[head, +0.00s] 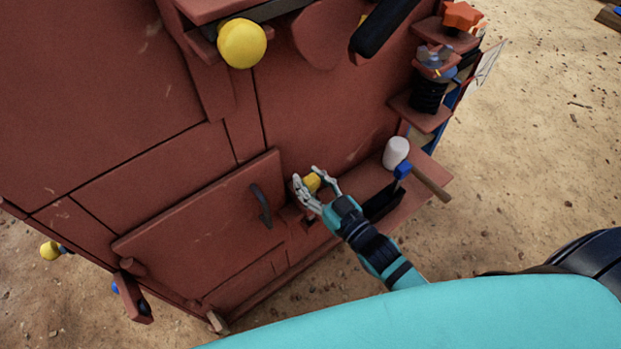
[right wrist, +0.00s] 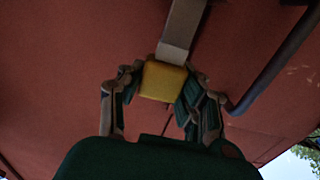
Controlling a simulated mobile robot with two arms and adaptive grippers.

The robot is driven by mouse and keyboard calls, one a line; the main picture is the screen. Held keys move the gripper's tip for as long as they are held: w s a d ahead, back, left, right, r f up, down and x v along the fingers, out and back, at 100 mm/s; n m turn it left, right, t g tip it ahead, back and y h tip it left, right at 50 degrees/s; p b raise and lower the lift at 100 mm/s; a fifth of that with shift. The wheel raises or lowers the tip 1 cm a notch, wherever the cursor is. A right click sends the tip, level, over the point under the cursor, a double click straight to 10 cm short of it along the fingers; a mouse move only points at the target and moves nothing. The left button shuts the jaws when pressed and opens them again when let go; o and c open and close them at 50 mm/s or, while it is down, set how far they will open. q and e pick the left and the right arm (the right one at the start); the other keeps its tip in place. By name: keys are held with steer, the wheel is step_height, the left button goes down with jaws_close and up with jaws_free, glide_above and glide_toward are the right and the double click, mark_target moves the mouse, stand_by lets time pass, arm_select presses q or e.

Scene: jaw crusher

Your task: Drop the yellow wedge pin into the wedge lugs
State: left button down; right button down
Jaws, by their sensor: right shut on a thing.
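The yellow wedge pin (head: 312,182) is between the fingers of my right gripper (head: 308,178), in front of the red-brown machine wall. In the right wrist view my right gripper (right wrist: 166,82) is shut on the pin's yellow block-shaped head (right wrist: 163,79). A flat grey shank (right wrist: 183,28) runs from the head to the top edge of that view, so its end is out of sight. Small red-brown parts (head: 306,222), possibly the wedge lugs, show beside the door edge just below the gripper. I cannot tell whether the shank touches them. My left gripper is not in view.
A dark curved handle (head: 261,205) stands out from the door (head: 190,220) left of my gripper. A yellow knob (head: 241,43) juts out above. Sandy ground surrounds the machine.

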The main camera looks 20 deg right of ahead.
steer(key=shift+f+b, duration=1.15)
steer(key=shift+f, duration=0.7)
steer(key=c, duration=0.8)
jaws_free()
steer(key=shift+s+d+f, duration=0.1)
steer(key=shift+s+f, duration=0.05)
steer(key=shift+s, duration=0.1)
glide_toward(312, 193)
steer(key=w, duration=0.1)
steer(key=w+f, duration=0.1)
steer(key=w, duration=0.1)
steer(key=shift+w+a+f, duration=0.15)
steer(key=shift+a+f, duration=0.05)
